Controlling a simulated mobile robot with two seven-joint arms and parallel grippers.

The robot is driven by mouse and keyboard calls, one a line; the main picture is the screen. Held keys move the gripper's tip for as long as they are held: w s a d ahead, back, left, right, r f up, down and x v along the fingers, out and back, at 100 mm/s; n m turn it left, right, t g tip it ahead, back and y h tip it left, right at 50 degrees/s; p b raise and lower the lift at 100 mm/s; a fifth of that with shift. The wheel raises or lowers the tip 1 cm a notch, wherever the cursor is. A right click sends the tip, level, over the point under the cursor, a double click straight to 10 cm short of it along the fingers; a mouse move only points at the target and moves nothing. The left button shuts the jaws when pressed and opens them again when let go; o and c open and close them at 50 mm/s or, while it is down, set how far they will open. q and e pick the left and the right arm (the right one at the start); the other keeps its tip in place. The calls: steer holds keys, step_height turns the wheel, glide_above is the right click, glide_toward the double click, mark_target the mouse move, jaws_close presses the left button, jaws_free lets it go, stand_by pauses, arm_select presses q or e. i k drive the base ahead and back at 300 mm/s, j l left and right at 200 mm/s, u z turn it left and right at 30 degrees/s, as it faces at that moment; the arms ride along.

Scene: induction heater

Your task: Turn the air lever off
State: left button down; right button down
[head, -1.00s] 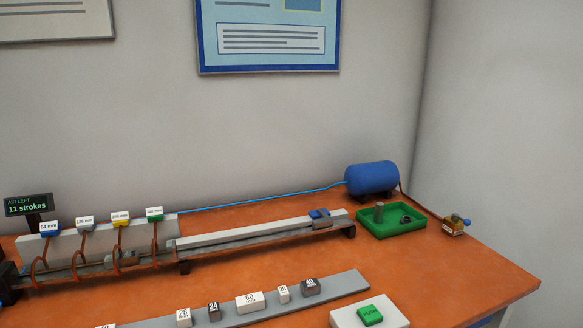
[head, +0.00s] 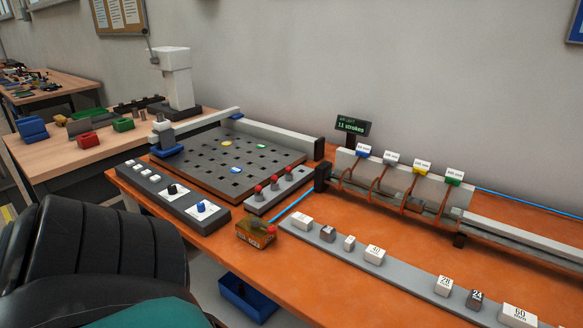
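No part that I can surely call the air lever shows in this view. A small amber box (head: 256,234) with a label and a red part on top sits at the front edge of the orange bench (head: 275,263). A blue hose (head: 292,207) runs up and right from beside it. I cannot tell if the red part is a lever or how it is set. A display (head: 352,126) reads "11 strokes". Neither of my grippers is in view.
A black ribbed, chair-like shape (head: 110,245) with a teal part (head: 150,313) fills the lower left. A control strip (head: 172,189), a perforated plate (head: 205,170) and a grey rail of labelled blocks (head: 405,275) crowd the bench. A blue bin (head: 247,297) stands below its edge.

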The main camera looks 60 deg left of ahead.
mark_target(255, 222)
steer(key=u, duration=2)
steer(key=i+j, duration=0.15)
steer(key=j, duration=0.2)
steer(key=i+j, duration=0.15)
steer(key=j, duration=0.25)
steer(key=i+j, duration=0.2)
steer(key=j, duration=0.15)
steer(key=i+j, duration=0.15)
steer(key=j, duration=0.25)
steer(key=i+j, duration=0.15)
steer(key=j, duration=0.2)
steer(key=z, duration=1.9)
